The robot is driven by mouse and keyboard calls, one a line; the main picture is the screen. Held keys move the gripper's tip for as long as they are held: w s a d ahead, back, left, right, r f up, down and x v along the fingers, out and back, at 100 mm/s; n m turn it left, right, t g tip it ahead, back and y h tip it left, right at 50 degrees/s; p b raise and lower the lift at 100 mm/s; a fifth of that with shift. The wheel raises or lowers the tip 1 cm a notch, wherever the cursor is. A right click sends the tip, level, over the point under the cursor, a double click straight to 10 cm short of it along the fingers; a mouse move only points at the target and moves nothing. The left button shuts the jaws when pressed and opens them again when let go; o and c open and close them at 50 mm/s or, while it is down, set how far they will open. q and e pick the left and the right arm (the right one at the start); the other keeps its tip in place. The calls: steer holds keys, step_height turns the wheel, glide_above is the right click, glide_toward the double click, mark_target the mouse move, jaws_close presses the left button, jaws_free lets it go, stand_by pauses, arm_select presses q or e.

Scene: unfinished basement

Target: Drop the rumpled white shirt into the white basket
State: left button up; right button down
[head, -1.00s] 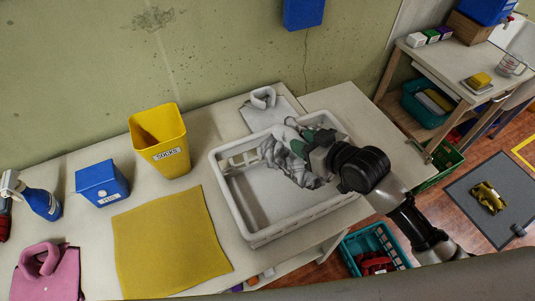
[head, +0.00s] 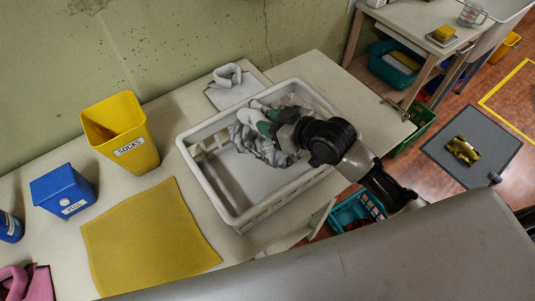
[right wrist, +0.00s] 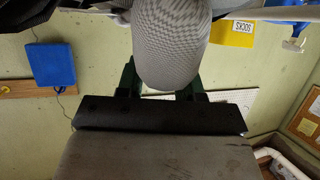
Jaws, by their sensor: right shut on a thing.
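The rumpled white shirt (head: 258,145) looks greyish and hangs bunched from my right gripper (head: 268,122). The gripper is shut on it over the far part of the white basket (head: 240,218). The basket stands on the table with its bare floor showing at the front left. I cannot tell whether the shirt's lower folds touch the basket floor. In the right wrist view, the shirt (right wrist: 172,45) fills the space between the fingers (right wrist: 160,80). My left gripper is not in view.
A yellow socks bin (head: 122,132), a blue box (head: 64,192) and a yellow cloth (head: 148,240) lie left of the basket. A folded white garment (head: 236,86) lies behind it. A green crate (head: 412,128) and a teal crate (head: 357,211) stand on the floor to the right.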

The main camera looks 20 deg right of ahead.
steer(key=c, duration=1.2)
jaws_free()
steer(key=shift+r, duration=0.1)
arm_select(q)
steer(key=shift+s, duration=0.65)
arm_select(e)
steer(key=o, duration=0.6)
steer(key=shift+c, duration=0.2)
steer(key=shift+s, duration=0.1)
steer(key=shift+s+d+r, duration=0.1)
steer(key=shift+s+d, duration=0.2)
arm_select(q)
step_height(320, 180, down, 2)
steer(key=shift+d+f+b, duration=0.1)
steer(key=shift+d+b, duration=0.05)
steer(key=shift+b, duration=0.95)
arm_select(e)
steer(key=v, duration=1)
steer(key=shift+w, duration=0.1)
